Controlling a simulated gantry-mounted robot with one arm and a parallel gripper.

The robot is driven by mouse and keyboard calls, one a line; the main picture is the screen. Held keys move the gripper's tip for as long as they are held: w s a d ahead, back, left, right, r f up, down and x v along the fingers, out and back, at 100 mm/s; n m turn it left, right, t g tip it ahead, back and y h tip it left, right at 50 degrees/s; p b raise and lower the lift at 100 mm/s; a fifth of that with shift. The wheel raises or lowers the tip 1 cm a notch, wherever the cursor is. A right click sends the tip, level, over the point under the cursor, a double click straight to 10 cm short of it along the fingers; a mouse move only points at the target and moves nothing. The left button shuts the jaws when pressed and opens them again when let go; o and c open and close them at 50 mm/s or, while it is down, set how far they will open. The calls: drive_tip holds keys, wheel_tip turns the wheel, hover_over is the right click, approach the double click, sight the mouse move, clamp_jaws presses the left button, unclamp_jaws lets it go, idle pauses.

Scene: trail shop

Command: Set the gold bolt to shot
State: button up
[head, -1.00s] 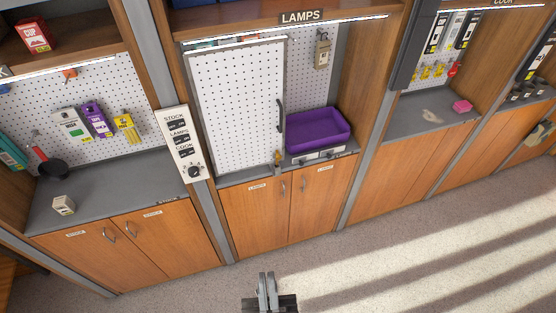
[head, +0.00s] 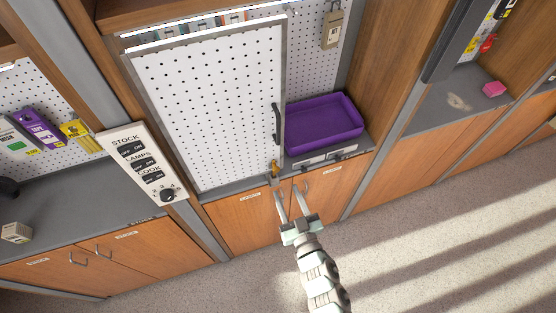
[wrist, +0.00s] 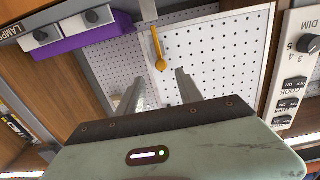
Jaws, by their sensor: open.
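The gold bolt (head: 275,168) is at the lower right corner of the white pegboard door (head: 210,105), just above the counter edge. In the wrist view the gold bolt (wrist: 158,50) shows as a thin bar with a round knob, against the door's edge. My gripper (head: 288,194) is open and empty, just below and in front of the bolt, apart from it. In the wrist view the two fingers of my gripper (wrist: 158,88) point toward the bolt, which lies a little beyond the space between their tips. How the bolt meets its catch is too small to tell.
A dark handle (head: 276,124) sticks out from the door. A white switch panel (head: 142,165) is on the post at left. The floor in front is clear.

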sight(277, 171)
drive_tip(key=p+x, duration=0.1)
drive_tip(key=x, duration=0.8)
drive_tip(key=shift+a+r+p, duration=0.15)
drive_tip(key=shift+p, duration=0.15)
drive_tip(key=shift+w, duration=0.2)
clamp_jaws()
idle(0.9)
